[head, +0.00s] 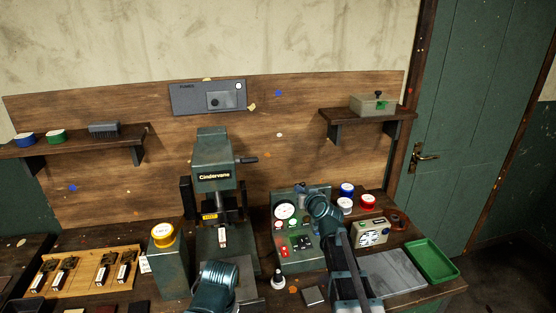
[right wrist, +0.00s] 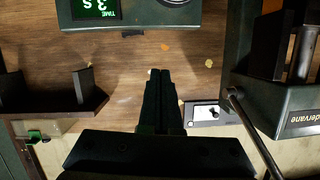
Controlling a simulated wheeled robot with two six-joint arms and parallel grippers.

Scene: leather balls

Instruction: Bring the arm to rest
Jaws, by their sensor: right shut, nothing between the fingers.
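My right arm reaches up from the bottom of the head view, over the teal control box (head: 284,240). Its gripper (head: 303,189) is at the box's upper edge, mostly hidden behind the wrist. In the right wrist view this gripper (right wrist: 161,73) is shut and empty, its fingers in front of the wooden back panel (right wrist: 135,75). The control box (right wrist: 190,17) is at the top there, with a green display. A teal part of my left arm shows at the bottom of the head view; its gripper is out of frame.
The Cindervane press (head: 212,180) stands left of the control box; it also shows in the right wrist view (right wrist: 280,105). A shelf (head: 362,120) is on the wall at right. Round tins, a speaker-like box (head: 371,233), a grey slab (head: 392,272) and a green tray (head: 431,262) lie rightward.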

